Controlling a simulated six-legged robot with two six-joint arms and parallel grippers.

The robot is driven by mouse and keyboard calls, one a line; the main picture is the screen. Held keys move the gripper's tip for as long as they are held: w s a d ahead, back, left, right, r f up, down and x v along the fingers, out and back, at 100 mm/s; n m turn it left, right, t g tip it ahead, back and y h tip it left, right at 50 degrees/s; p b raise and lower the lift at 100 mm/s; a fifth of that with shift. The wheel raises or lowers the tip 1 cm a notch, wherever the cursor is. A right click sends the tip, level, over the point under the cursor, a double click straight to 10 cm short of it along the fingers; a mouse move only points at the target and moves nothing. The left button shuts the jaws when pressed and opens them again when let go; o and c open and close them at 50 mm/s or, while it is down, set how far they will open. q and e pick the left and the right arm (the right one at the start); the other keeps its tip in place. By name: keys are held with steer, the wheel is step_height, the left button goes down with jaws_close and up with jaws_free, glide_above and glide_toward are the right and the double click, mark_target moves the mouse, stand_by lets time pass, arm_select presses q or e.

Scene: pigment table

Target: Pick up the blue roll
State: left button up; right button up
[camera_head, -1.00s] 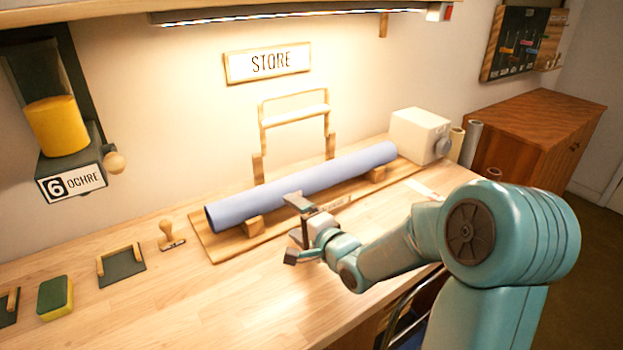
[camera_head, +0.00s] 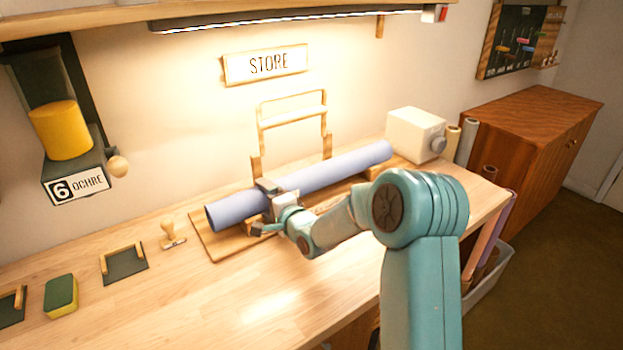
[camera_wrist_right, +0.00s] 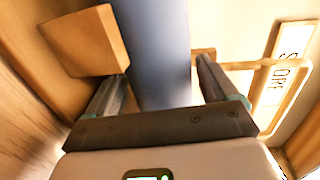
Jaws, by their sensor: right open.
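The blue roll (camera_head: 330,172) lies across wooden rests on a board (camera_head: 205,243) against the wall, below the STORE sign. My right gripper (camera_head: 264,207) is at the roll's left half, with one finger above it and the other low on its near side. In the right wrist view the blue roll (camera_wrist_right: 158,50) runs between the two open fingers of my right gripper (camera_wrist_right: 160,85). I cannot tell whether the fingers touch it. My left gripper is not in view.
A wooden block (camera_wrist_right: 88,40) of the rest sits close to one finger. A wooden frame (camera_head: 292,120) stands behind the roll. A white box (camera_head: 415,133) is at its right end, a stamp (camera_head: 171,234) at its left.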

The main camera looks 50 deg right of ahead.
steer(key=c, duration=1.3)
steer(key=shift+r, duration=0.15)
